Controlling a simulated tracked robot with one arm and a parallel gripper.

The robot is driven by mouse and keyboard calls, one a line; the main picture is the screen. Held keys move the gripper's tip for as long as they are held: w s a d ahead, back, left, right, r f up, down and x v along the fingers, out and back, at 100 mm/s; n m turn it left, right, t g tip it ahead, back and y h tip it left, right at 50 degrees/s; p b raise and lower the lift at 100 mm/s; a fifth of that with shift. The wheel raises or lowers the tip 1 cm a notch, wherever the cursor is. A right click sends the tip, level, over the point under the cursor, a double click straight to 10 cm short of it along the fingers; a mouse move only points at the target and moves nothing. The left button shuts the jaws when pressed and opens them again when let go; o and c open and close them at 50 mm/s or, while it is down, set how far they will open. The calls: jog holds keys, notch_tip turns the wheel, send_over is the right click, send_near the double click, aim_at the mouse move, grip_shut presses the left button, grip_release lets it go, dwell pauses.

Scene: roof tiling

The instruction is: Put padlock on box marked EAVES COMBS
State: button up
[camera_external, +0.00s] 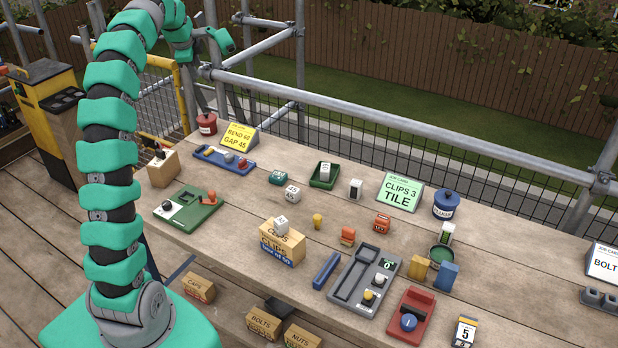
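I cannot make out a box marked EAVES COMBS or a padlock in this view. The lettered box on the table is a tan carton (281,246) reading CLIPS, with a blue label band and a small white cube (281,225) on top. Below the table edge are tan boxes reading CAPS (199,288), BOLTS (264,323) and NUTS (302,337). The end of my teal arm, with my gripper (224,42), is at the upper left, beyond the table's far left corner and away from the boxes. Its fingers are too small and cluttered to read.
The wooden table holds a green tray (188,209), a grey panel (364,280), a red device (409,314), a blue tin (446,205) and a CLIPS 3 TILE card (401,193). Scaffold rails (430,125) run behind it. Bare wood lies among the items.

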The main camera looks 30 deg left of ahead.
jog(key=s+d+r+n+t, duration=0.2)
jog(key=d+r+n+t, duration=0.1)
jog(key=d+r, duration=0.55)
jog(key=s+d+r+n+t, duration=0.2)
jog(key=d+r+n, duration=0.1)
jog(key=d+r, duration=0.55)
jog(key=s+d+r+n+t+h, duration=0.2)
jog(key=s+d+r+n+t, duration=0.3)
jog(key=s+d+r, duration=0.6)
jog(key=shift+s+d+r+n, duration=0.2)
jog(key=shift+r+n, duration=0.1)
jog(key=shift+r, duration=0.15)
jog(key=shift+f, duration=0.1)
